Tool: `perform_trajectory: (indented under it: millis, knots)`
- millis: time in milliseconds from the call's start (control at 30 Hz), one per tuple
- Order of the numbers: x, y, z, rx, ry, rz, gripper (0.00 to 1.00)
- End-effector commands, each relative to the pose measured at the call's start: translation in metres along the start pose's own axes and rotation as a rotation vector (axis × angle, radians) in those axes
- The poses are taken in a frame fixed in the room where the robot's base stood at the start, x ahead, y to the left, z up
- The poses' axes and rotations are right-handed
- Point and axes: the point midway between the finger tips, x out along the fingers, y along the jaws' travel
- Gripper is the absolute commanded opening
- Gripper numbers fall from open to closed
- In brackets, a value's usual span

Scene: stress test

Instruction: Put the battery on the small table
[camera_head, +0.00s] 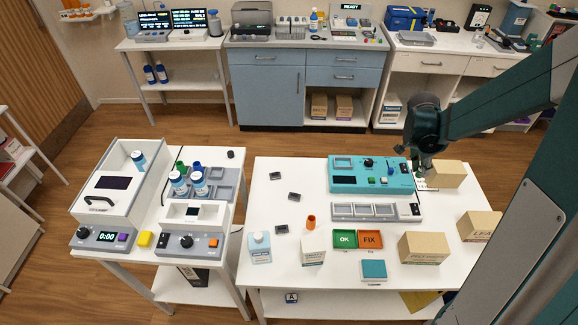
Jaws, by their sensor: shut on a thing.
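My gripper (423,171) points down at the back right of the larger white table (230,310), just right of the teal device (371,174). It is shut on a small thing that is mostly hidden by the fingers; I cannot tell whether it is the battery. A pale item with small parts lies right below the fingertips. Two small dark blocks (276,176) (294,196) lie on the same table at the left; what they are is too small to tell. The smaller white table (173,278) stands at the left, carrying white devices and bottles.
A cardboard box (446,174) stands right beside my gripper. More boxes (424,248) (478,226) stand at the front right. The larger table's back left is mostly clear.

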Motion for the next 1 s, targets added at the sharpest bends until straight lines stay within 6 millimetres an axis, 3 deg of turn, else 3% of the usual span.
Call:
perform_trajectory:
  millis: [400, 1000]
  knots:
    - [-0.042, -0.097, 0.072, -0.239, -0.008, -0.094, 0.03]
    - [-0.113, -0.207, 0.204, -0.576, -0.013, -0.227, 0.03]
